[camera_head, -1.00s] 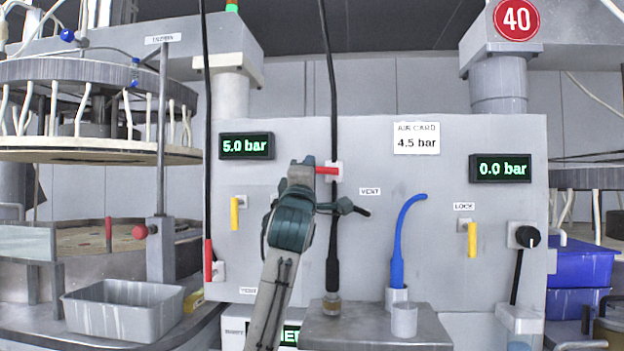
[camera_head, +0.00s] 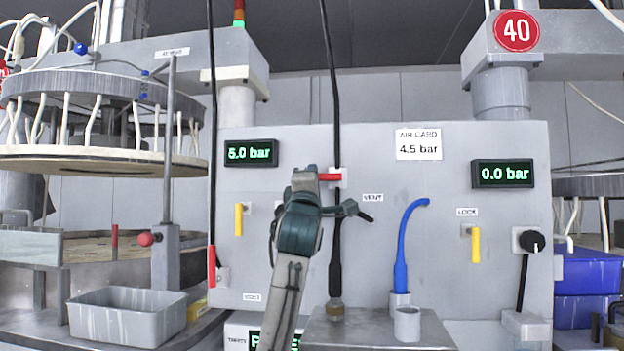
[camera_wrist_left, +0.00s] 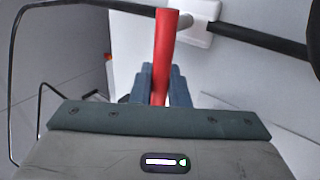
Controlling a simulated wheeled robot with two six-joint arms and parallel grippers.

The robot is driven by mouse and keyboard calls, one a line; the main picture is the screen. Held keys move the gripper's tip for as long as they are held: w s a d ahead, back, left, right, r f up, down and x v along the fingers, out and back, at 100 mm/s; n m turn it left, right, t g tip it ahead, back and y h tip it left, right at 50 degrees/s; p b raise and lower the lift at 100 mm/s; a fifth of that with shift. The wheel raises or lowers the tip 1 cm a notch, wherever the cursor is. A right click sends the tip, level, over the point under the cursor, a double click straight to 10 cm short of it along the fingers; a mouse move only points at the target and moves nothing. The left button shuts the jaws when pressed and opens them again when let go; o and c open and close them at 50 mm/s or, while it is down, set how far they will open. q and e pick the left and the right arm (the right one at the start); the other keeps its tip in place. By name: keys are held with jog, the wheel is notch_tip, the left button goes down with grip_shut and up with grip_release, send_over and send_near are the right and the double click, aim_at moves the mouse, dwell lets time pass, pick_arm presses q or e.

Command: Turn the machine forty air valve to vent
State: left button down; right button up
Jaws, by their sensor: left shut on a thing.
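A red lever (camera_head: 329,177) sits on a white plate in the middle of the grey panel (camera_head: 400,240) and points left, about horizontal. A VENT label (camera_head: 373,198) is to its lower right. My left gripper (camera_head: 306,180) is at the lever's left end. In the left wrist view the red lever (camera_wrist_left: 166,50) runs between the blue fingers (camera_wrist_left: 165,88), which are shut on it. The round 40 sign (camera_head: 516,31) is at the upper right. My right gripper is out of view.
Another red lever (camera_head: 212,266) hangs down at the panel's left edge. Yellow levers (camera_head: 239,219) (camera_head: 476,245) hang on either side. Displays read 5.0 bar (camera_head: 251,153) and 0.0 bar (camera_head: 502,174). A black hose (camera_head: 335,255) and blue hose (camera_head: 402,250) stand right of my arm.

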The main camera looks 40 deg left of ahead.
pick_arm(q)
jog(key=c, duration=1.5)
grip_release()
jog(key=shift+o, duration=0.2)
jog(key=shift+s+d+f, duration=0.15)
jog(key=shift+s+f, duration=0.05)
jog(key=shift+f, duration=0.05)
jog(key=s+d+b, duration=0.1)
jog(key=s+d, duration=0.5)
jog(key=s, duration=0.4)
jog(key=shift+s+d, duration=0.3)
jog(key=shift+d, duration=0.05)
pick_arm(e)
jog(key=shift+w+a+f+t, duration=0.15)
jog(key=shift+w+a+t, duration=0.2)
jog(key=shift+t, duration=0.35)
pick_arm(q)
jog(key=shift+f, duration=0.1)
jog(key=shift+f, duration=0.1)
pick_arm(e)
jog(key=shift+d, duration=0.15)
